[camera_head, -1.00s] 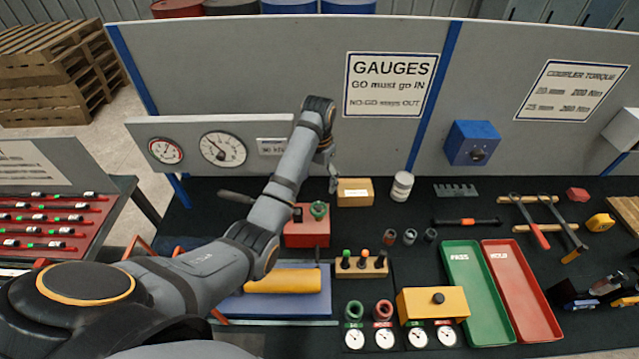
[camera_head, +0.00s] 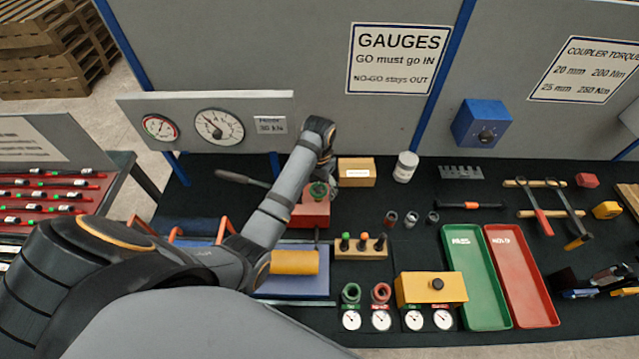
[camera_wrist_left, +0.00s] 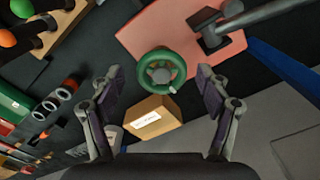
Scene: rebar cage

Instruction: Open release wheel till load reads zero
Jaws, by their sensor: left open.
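The green release wheel (camera_head: 317,190) sits on a red block (camera_head: 311,214), partly hidden by my left arm in the head view. In the left wrist view the wheel (camera_wrist_left: 147,66) shows whole, with a small knob on its rim. My left gripper (camera_wrist_left: 158,80) is open, its fingers either side of the wheel in the picture; I cannot tell whether they touch it. In the head view the left gripper (camera_head: 331,185) is beside the wheel. A large dial (camera_head: 219,127) has its needle up and left. The label beside it (camera_head: 269,125) seems to read 30 kN. My right gripper is not in view.
A cardboard box (camera_head: 356,172) stands close right of the wheel; it also shows in the wrist view (camera_wrist_left: 153,117). A blue press bed with a yellow cylinder (camera_head: 295,262) lies in front. A plug stand (camera_head: 361,247) is near. A lever (camera_head: 240,179) extends left from the block.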

